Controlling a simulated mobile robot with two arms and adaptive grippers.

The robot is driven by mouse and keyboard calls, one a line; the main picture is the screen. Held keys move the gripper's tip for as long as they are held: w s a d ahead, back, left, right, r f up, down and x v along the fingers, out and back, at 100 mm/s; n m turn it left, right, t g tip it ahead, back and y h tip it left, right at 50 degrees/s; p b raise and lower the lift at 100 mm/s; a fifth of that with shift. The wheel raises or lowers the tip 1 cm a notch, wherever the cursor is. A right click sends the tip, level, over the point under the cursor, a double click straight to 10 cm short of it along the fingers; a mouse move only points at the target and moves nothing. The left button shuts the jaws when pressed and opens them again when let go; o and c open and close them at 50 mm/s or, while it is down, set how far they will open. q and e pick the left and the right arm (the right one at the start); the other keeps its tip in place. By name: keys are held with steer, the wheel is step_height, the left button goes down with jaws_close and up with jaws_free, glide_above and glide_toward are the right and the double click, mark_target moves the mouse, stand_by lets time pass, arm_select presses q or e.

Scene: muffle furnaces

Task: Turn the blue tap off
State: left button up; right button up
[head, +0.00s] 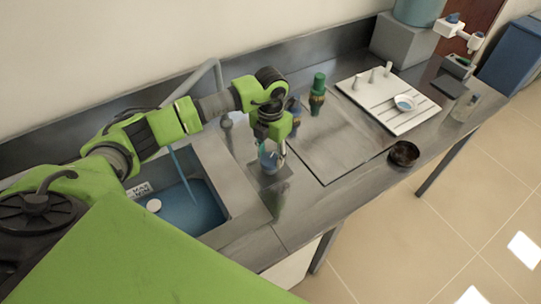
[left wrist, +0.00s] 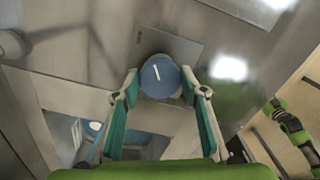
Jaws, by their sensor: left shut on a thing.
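The blue tap's round knob (left wrist: 160,77) has a white line on its top and sits between the fingertips of my left gripper (left wrist: 163,88) in the left wrist view. In the head view my left gripper (head: 270,150) points down onto the blue knob (head: 267,161) beside the sink and covers part of it. The fingers are shut on the knob. A grey curved spout (head: 217,74) rises behind the sink (head: 237,190). A thin blue stream (head: 180,165) falls into the blue-looking basin. My right gripper does not show.
Behind my gripper stand a green-topped fitting (head: 318,88) and a dark blue-topped one (head: 293,104). A dark round dish (head: 403,154) is near the front edge. Counter between is mostly clear.

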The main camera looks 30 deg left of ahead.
mark_target(271, 159)
arm_select(q)
steer(key=m+b, duration=0.3)
steer(key=shift+f+b, duration=0.2)
steer(key=shift+b, duration=0.15)
steer(key=shift+d+r+m+b, duration=0.1)
steer(key=shift+r+m+b, duration=0.1)
steer(key=shift+m+b, duration=1.4)
steer(key=shift+m, duration=0.3)
steer(key=o, duration=1.1)
step_height(271, 159, up, 12)
